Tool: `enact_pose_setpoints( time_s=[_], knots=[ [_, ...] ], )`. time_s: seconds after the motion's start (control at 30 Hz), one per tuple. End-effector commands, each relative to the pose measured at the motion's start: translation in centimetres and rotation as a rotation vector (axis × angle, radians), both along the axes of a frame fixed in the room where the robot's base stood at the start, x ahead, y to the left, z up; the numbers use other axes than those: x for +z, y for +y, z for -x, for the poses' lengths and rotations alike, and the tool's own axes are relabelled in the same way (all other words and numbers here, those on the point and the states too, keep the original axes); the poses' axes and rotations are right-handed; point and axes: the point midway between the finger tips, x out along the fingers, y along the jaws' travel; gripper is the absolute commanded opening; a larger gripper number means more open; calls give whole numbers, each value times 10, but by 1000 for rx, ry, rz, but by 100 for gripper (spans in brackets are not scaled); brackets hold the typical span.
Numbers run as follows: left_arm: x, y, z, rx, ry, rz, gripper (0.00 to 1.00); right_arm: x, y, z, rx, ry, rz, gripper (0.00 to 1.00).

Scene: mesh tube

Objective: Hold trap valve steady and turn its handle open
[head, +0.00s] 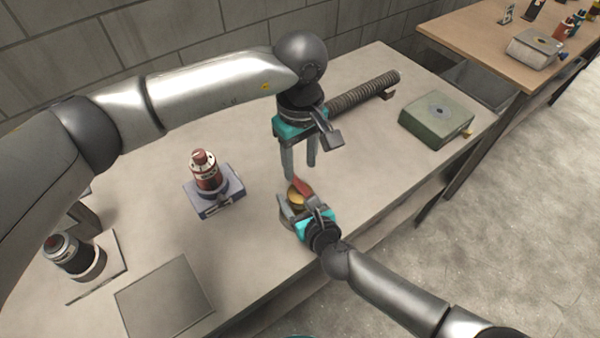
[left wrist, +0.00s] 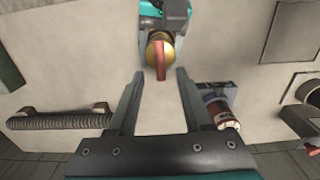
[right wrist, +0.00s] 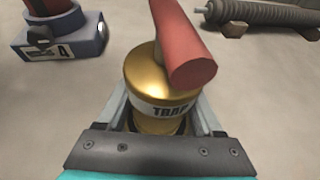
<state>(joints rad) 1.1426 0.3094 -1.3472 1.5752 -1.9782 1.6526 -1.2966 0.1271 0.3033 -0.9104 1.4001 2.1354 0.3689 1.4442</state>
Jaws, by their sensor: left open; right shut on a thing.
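The trap valve (right wrist: 152,92) is a brass body with a white band reading TRAP. Its red handle (right wrist: 182,45) sits on top and also shows in the left wrist view (left wrist: 160,62). My right gripper (head: 296,208) is shut on the valve body (head: 293,197), with one finger on each side, below the handle. The valve stands upright near the table's front edge. My left gripper (head: 300,168) is open and empty, pointing down above and behind the valve. In the left wrist view its fingers (left wrist: 160,75) are spread, with the handle beyond the gap between the tips.
A red and black canister (head: 205,172) stands on a blue-grey base to the left. Another canister (head: 72,256) stands on a plate farther left. A ribbed tube (head: 365,91) and a green box (head: 436,118) lie to the right. A grey plate (head: 163,296) lies front left.

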Motion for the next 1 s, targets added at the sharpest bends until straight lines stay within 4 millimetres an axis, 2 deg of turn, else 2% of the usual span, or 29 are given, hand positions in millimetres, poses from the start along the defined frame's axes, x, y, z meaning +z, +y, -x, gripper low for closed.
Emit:
enact_pose_setpoints(
  time_s=[0.1, 0.33, 0.5, 0.83, 0.87, 1.0],
  knots=[
    [27, 0, -1, 1, -5, 0, 50, -1, -1, 1, -1, 3, 2, 1],
    [60, 0, 0, 2, -1, 0, 50, -1, -1, 1, -1, 3, 2, 1],
    [67, 0, 0, 2, 0, 0, 50, -1, -1, 1, -1, 3, 2, 1],
    [67, 0, 0, 1, 0, 0, 50, -1, -1, 0, -1, 3, 2, 1],
    [67, 0, 0, 1, 0, 0, 50, -1, -1, 0, -1, 3, 2, 71],
    [67, 0, 0, 1, 0, 0, 50, -1, -1, 0, -1, 2, 1, 87]
  ],
)
